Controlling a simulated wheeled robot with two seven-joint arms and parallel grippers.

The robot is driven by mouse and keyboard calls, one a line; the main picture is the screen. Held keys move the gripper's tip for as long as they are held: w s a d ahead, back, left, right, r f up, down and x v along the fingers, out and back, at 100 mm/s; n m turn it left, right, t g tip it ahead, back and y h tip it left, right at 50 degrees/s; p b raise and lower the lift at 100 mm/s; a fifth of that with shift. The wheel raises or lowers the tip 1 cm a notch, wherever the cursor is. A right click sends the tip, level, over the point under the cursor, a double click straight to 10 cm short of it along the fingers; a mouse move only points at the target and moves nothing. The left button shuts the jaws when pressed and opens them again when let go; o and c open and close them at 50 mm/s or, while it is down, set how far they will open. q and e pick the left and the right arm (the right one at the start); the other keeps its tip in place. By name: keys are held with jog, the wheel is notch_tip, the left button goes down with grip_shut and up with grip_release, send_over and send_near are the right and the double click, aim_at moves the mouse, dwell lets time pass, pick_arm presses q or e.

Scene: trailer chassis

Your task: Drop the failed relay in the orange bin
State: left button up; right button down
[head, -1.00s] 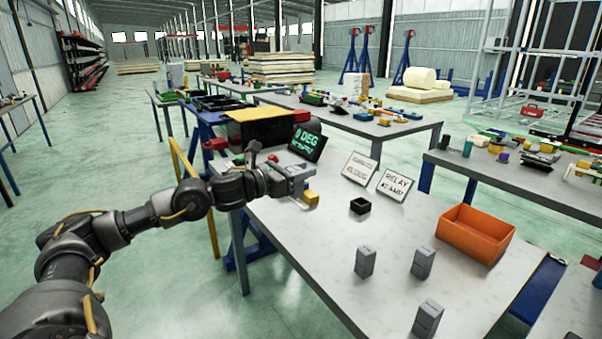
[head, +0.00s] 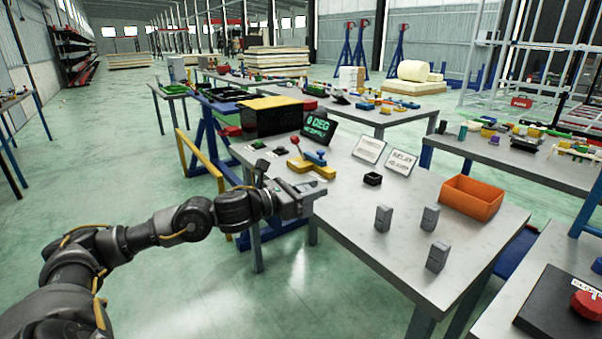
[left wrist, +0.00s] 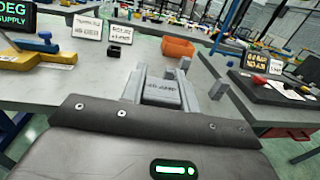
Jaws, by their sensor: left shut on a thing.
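My left gripper (head: 316,193) is over the front-left edge of the grey table (head: 345,230). It is shut on a grey relay (left wrist: 162,93) with lettering on its face, which shows between the fingers in the left wrist view. The orange bin (head: 471,198) stands at the table's right side, apart from the gripper; it also shows ahead in the left wrist view (left wrist: 178,47). Its inner floor is mostly hidden. Several similar grey relays stand upright on the table, one of them near the front right (head: 437,256). My right gripper is not in view.
A yellow fixture (head: 310,166) with a red-knobbed lever and blue part stands behind the gripper. A small black open box (head: 372,179), a relay sign (head: 399,163) and a display (head: 318,125) stand farther back. A red button (head: 586,304) is at right.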

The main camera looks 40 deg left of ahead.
pick_arm(q)
jog(key=s+d+f+h, duration=0.1)
jog(key=s+d+f, duration=1.2)
jog(key=f, duration=0.2)
jog(key=shift+s+f+m+h, duration=0.3)
jog(key=shift+s+f+m, duration=0.1)
